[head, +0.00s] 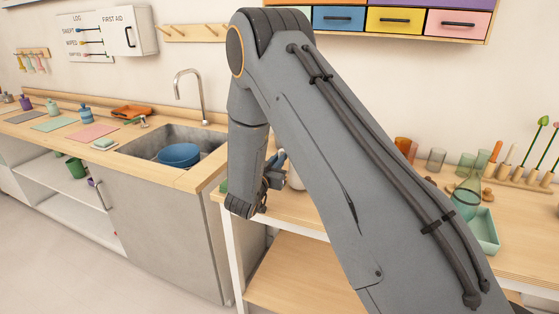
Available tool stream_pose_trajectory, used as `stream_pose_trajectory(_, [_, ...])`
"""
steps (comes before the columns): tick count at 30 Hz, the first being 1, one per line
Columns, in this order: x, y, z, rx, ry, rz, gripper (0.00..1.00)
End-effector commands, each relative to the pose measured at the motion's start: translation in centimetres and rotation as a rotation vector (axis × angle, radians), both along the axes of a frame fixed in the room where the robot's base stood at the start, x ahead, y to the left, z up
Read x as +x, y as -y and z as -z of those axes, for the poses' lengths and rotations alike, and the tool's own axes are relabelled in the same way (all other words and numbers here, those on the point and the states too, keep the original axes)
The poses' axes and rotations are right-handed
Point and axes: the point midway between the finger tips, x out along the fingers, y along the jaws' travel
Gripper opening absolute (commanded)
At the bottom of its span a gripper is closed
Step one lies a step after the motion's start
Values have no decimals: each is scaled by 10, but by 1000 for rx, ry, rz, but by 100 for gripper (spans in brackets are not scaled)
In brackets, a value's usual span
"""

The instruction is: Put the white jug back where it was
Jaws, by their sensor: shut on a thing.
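My gripper (276,168) is low over the left end of the wooden bench, partly hidden behind my own arm. It is shut on a white thing, which looks like the white jug (295,179). Only a small pale strip of the jug shows between the gripper and my arm. Its handle, its base and most of its body are hidden, so I cannot tell whether it touches the bench top.
The wooden bench (315,219) holds glass jars, a flask and a green tray (487,232) at right. Left is a counter with a sink (145,146), a blue bowl (179,155) and a tall tap (190,90). Drawers (395,20) hang above the bench. My arm hides the bench's middle.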

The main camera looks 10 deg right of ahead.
Motion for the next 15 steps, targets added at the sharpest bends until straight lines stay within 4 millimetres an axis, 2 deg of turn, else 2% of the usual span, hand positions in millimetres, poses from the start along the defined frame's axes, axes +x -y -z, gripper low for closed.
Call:
stream_pose_trajectory(3, [0, -1, 6, 0, 2, -1, 0])
stream_pose_trajectory(15, [1, -1, 11, -1, 3, -1, 0])
